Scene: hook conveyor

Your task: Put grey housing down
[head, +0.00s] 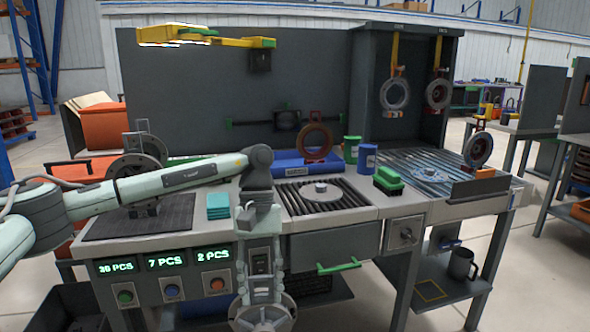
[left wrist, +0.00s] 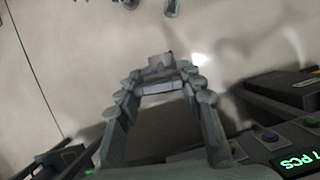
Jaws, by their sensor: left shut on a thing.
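My left gripper (head: 262,297) hangs down in front of the bench, below its top edge. It is shut on a grey housing (head: 262,318), a round flanged part at the bottom of the head view. In the left wrist view the two fingers (left wrist: 162,82) close towards a small grey part of the housing (left wrist: 162,62), with pale floor beyond. Most of the housing is hidden there. A hook in the booth carries a grey ring (head: 396,93), and another grey ring (head: 438,94) hangs beside it. My right gripper is not in view.
The workbench (head: 368,214) has a dark mat (head: 110,224) at left, a ribbed plate (head: 335,200) in the middle and rollers (head: 415,163) at right. A red-brown ring (head: 314,138), teal blocks (head: 218,204) and a green brush (head: 388,180) stand on it. A button panel (head: 165,273) is beside my gripper.

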